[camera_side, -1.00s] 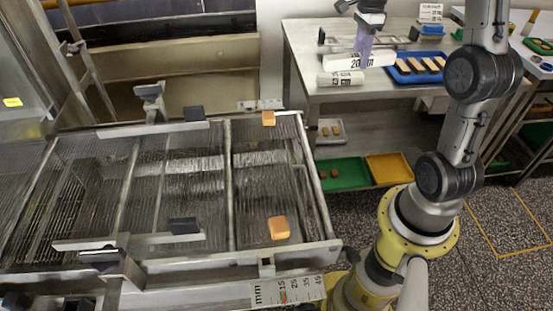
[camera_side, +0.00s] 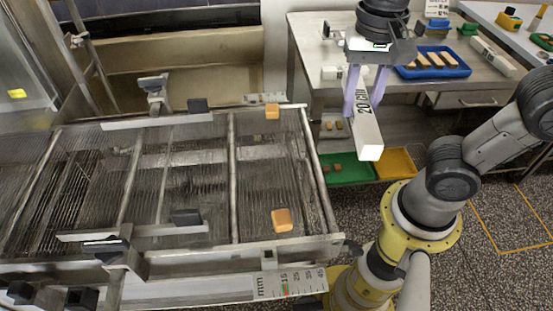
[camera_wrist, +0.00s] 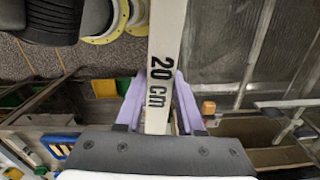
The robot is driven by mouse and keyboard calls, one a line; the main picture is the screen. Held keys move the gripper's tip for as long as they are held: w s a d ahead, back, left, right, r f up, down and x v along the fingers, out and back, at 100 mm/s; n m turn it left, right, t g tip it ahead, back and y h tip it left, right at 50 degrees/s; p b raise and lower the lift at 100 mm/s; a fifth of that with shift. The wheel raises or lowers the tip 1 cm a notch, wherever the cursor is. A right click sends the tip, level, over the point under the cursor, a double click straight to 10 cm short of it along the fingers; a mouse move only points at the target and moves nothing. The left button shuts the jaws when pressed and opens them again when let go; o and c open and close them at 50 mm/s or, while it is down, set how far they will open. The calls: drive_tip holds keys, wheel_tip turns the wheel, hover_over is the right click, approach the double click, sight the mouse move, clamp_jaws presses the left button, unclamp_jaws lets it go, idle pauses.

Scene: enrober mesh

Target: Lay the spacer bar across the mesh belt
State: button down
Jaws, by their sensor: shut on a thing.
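The spacer bar (camera_side: 368,140) is white, marked "20 cm", and hangs in the air right of the mesh belt, in front of the table. My gripper (camera_side: 362,110) is shut on it with two purple fingers. In the wrist view the bar (camera_wrist: 165,35) runs up and out of the top of the picture, between the fingers (camera_wrist: 161,90). The mesh belt (camera_side: 195,185) lies to the left in the side view, inside a metal frame. Part of it also shows in the wrist view (camera_wrist: 290,50). The bar is apart from the belt.
Orange blocks (camera_side: 282,220) (camera_side: 272,111) sit on the belt's right part. Metal guide bars with black pads (camera_side: 187,216) (camera_side: 197,105) stand over its left part. A mm scale (camera_side: 290,283) is at the front edge. The table (camera_side: 305,50) holds a blue tray (camera_side: 460,68).

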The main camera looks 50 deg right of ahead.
drive_tip(key=shift+s+a+r+n, duration=0.35)
drive_tip(key=shift+s+a+n, duration=0.25)
drive_tip(key=shift+a, duration=0.4)
drive_tip(key=shift+w+a+f, duration=0.1)
drive_tip(key=shift+w+a, duration=0.1)
drive_tip(key=w+a+f, duration=0.4)
drive_tip(key=w, duration=0.4)
hover_over(276, 161)
drive_tip(key=f, duration=0.4)
drive_tip(key=shift+s+d+f, duration=0.1)
drive_tip(key=shift+s+f, duration=0.3)
drive_tip(key=shift+w+f, duration=0.2)
drive_tip(key=shift+f, duration=0.8)
drive_tip(key=shift+w+f, duration=0.15)
drive_tip(key=shift+f, duration=0.8)
drive_tip(key=shift+f, duration=0.15)
drive_tip(key=c, duration=0.5)
unclamp_jaws()
